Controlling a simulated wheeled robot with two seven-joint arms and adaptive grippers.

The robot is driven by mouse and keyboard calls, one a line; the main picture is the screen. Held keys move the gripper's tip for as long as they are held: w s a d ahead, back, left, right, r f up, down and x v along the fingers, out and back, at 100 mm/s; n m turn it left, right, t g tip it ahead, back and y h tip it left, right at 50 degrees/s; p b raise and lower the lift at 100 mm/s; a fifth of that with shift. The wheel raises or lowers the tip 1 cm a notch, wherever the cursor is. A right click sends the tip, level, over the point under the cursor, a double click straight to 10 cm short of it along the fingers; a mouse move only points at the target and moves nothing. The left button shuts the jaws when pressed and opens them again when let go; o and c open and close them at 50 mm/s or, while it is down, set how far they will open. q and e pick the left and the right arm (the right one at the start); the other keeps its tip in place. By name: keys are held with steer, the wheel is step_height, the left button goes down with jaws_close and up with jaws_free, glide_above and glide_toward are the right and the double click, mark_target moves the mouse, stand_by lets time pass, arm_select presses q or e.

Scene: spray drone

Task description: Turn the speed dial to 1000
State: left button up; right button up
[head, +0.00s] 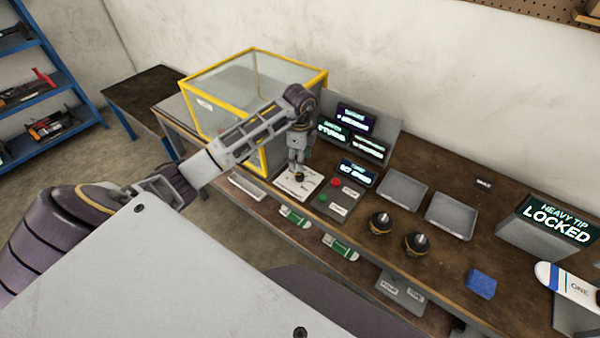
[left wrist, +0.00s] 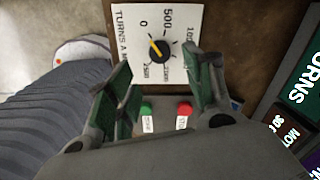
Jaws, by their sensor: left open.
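The speed dial (left wrist: 160,50) is a black knob with a yellow pointer on a white card (left wrist: 125,45) headed "TURNS A M…". The pointer leans up and left, roughly toward the 0 mark. The "500" mark is at the top, and a partly hidden "10…" mark is at the right. My left gripper (left wrist: 157,68) is open, its green-padded fingers apart on either side of the dial's near edge. I cannot tell whether they touch it. In the head view my left gripper (head: 297,160) points down just above the dial (head: 299,177). My right gripper is not in view.
A green button (left wrist: 147,110) and a red button (left wrist: 184,108) sit beside the card. A yellow-framed clear box (head: 225,95) stands left of the arm. Lit displays (head: 357,118) stand behind. Grey trays (head: 452,213), black-yellow nozzles (head: 381,222) and a blue block (head: 481,283) lie to the right.

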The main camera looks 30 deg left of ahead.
mark_target(300, 175)
arm_select(q)
steer(key=shift+f+p, duration=0.5)
steer(key=shift+f, duration=3.6)
steer(key=c, duration=1)
